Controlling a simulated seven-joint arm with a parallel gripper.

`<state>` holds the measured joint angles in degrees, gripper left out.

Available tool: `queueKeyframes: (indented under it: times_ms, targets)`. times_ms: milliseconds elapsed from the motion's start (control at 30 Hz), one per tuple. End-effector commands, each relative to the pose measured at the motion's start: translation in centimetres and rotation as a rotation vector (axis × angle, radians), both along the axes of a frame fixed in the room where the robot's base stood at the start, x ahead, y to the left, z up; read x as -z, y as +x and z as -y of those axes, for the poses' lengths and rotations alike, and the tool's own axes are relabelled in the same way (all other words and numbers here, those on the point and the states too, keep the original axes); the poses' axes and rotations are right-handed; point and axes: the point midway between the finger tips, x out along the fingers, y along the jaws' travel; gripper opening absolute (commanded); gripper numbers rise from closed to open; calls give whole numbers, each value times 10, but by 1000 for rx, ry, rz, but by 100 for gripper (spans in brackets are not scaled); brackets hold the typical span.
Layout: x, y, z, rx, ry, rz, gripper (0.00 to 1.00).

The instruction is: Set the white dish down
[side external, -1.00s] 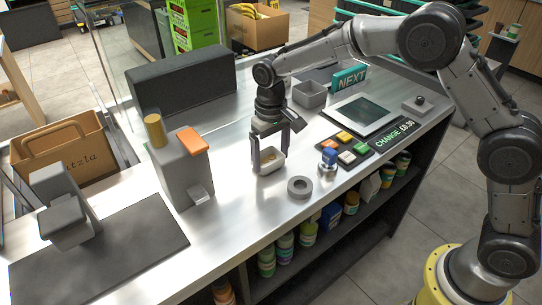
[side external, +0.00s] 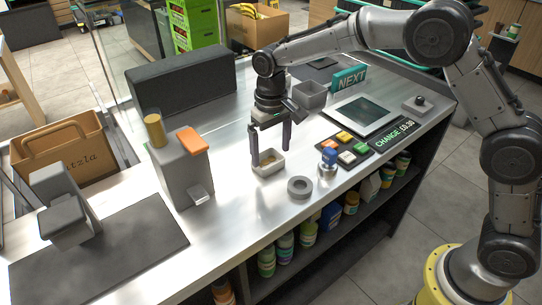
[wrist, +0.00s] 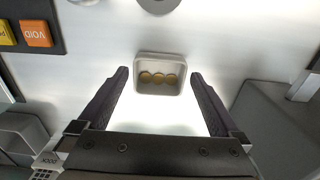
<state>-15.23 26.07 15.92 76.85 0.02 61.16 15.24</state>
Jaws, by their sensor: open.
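The white dish (side external: 268,164) stands upright on the metal counter (side external: 235,215), and coins lie in it. In the wrist view the dish (wrist: 159,90) shows ahead of and between the fingers, with several round gold coins (wrist: 158,78) inside. My gripper (side external: 271,156) is above the dish in the side view, its fingers spread apart. In the wrist view my gripper (wrist: 160,78) is open, with a gap between each finger and the dish's sides.
A keypad (side external: 345,147) and screen (side external: 362,115) are further right. A grey dispenser box (side external: 180,165) stands left. A grey open box (side external: 310,95) stands behind.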

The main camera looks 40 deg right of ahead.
Motion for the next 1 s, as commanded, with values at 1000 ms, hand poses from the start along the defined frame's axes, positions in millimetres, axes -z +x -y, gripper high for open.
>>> queueKeyframes:
  times_ms: [1000]
  targets:
    - [-125, -27, 22, 3, 13, 53, 100]
